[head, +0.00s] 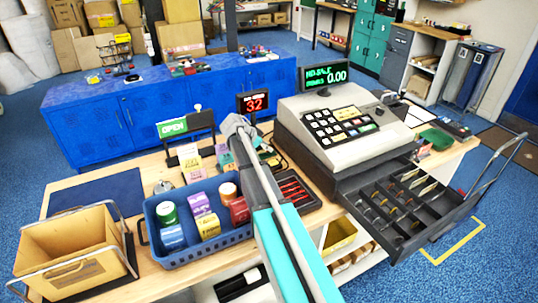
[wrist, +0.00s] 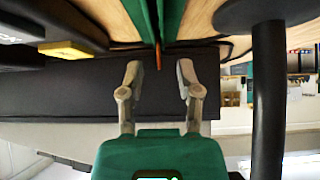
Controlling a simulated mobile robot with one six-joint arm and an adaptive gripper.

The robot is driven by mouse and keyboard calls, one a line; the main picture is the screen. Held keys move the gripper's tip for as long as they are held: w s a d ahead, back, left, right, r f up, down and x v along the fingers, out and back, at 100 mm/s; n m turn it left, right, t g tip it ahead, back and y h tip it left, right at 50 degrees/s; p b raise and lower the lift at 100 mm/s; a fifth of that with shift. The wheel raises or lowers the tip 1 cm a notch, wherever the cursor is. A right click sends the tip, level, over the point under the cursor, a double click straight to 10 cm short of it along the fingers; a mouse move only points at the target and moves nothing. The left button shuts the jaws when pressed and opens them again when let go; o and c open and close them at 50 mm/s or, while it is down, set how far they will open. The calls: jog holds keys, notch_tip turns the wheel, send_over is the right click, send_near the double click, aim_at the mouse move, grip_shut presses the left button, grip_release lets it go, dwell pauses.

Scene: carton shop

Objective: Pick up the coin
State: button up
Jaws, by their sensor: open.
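My gripper (wrist: 159,70) is open in the wrist view, its two grey fingers apart. A thin copper-orange sliver (wrist: 158,56) shows just beyond the fingertips, between two green strips. It may be the coin seen edge-on, but I cannot be sure. The fingers do not hold it. In the head view my arm reaches over the counter, and my gripper's fingers cannot be made out there. The open cash drawer (head: 408,247) holds small items in its compartments, too small to name surely. No coin is clearly identifiable in the head view.
The cash register (head: 330,120) stands right of my arm on the wooden counter (head: 165,277). A blue basket (head: 195,248) of small packets and a cardboard carton (head: 75,262) stand left. An OPEN sign (head: 173,126) and a red number display (head: 253,103) stand behind. A trolley handle (head: 500,150) is at right.

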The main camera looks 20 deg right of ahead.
jog(key=shift+d+f, duration=0.4)
jog(key=shift+d, duration=0.05)
dwell(0.3)
grip_shut()
